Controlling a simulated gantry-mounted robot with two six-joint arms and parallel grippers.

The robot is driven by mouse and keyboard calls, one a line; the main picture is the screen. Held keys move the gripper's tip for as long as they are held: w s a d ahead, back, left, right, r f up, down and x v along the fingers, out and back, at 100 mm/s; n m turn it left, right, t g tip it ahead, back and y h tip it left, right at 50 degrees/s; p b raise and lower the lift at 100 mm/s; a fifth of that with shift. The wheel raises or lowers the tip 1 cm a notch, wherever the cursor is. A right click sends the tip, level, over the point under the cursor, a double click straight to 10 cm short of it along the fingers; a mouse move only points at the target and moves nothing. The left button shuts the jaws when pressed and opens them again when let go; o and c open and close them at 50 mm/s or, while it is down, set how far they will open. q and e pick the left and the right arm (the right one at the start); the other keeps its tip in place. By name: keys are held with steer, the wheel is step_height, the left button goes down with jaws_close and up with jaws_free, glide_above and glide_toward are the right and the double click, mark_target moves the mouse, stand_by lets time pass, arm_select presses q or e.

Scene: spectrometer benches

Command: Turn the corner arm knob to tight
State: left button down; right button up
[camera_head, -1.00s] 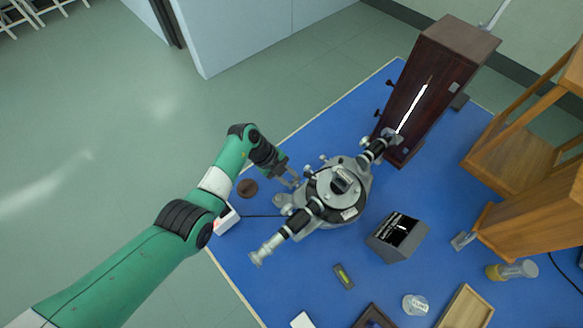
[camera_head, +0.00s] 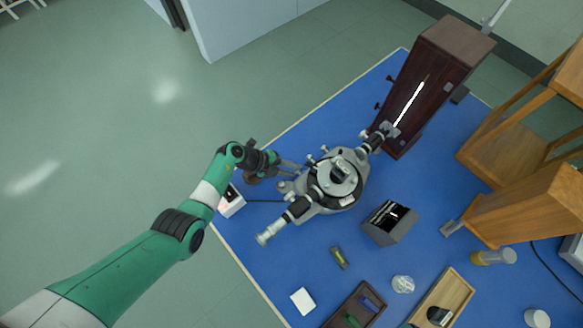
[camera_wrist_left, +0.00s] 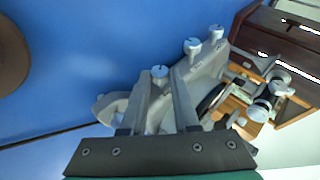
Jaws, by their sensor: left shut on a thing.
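The grey spectrometer (camera_head: 340,180) stands on the blue bench, with its round table and two tubes. My left gripper (camera_head: 298,166) reaches its left side from the left. In the left wrist view my left gripper (camera_wrist_left: 160,76) has its two fingers on either side of a small grey knob (camera_wrist_left: 159,72) on a corner arm of the grey base, and is shut on it. Two similar knobs (camera_wrist_left: 192,45) stand farther along, apart from the fingers. The knob's marking is too small to read.
A dark wooden lamp housing (camera_head: 425,90) with a bright slit stands behind the spectrometer. A grey box with a dark screen (camera_head: 390,222) is to the right. A brown round disc (camera_wrist_left: 12,55) lies left of the gripper. Wooden trays (camera_head: 445,296) are at the front.

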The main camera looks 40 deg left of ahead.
arm_select(q)
steer(key=c, duration=0.7)
jaws_free()
steer(key=shift+o, duration=0.2)
steer(key=shift+s+a+r+p, duration=0.1)
steer(key=shift+a+r+p, duration=0.05)
steer(key=shift+r+p, duration=0.15)
steer(key=p+v, duration=0.6)
steer(key=v, duration=0.5)
